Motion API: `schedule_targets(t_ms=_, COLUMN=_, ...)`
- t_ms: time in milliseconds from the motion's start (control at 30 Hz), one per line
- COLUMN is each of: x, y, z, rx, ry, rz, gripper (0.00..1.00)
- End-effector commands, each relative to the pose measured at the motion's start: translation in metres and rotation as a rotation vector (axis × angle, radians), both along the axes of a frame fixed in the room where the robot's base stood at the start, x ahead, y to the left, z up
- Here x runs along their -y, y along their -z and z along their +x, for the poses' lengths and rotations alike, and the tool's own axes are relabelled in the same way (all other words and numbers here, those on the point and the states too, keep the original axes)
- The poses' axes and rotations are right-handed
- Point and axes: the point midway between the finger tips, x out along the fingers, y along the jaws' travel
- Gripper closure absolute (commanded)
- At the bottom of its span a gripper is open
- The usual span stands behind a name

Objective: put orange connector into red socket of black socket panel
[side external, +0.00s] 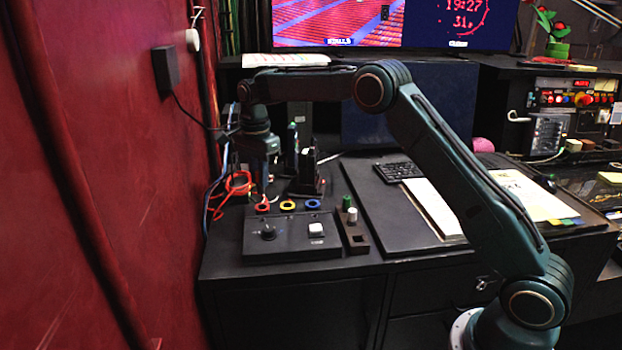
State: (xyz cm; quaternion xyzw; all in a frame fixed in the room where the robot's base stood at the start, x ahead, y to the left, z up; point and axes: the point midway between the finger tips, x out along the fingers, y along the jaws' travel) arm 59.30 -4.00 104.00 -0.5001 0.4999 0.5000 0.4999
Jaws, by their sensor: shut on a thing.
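The black socket panel (284,247) lies on the dark desk, with red (262,208), yellow (287,205) and blue (312,204) ring sockets along its back edge. My gripper (266,188) points down just behind and above the red socket. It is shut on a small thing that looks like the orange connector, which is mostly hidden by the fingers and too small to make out. A looped orange-red cable (238,184) lies just left of the gripper. I cannot tell whether the held thing touches the red socket.
The panel carries a black knob (268,232) and a white button (316,229). A dark block with green and white pegs (352,215) stands right of it. A black upright holder (308,170) is behind. The red wall (110,200) is close on the left. A keyboard (398,171) lies right.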

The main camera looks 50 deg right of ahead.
Motion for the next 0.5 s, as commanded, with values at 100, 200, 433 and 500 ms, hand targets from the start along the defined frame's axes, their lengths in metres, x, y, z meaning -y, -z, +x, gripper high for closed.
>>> schedule_targets(t_ms=100, x=0.0, y=0.007, z=0.0, rx=-0.002, ry=0.0, rz=0.0, gripper=1.0)
schedule_targets(t_ms=200, x=0.0, y=0.013, z=0.0, rx=-0.002, ry=0.0, rz=0.0, gripper=1.0)
schedule_targets(t_ms=433, x=0.0, y=0.024, z=0.0, rx=-0.001, ry=0.0, rz=0.0, gripper=1.0)
schedule_targets(t_ms=500, x=0.0, y=0.026, z=0.0, rx=-0.001, ry=0.0, rz=0.0, gripper=1.0)
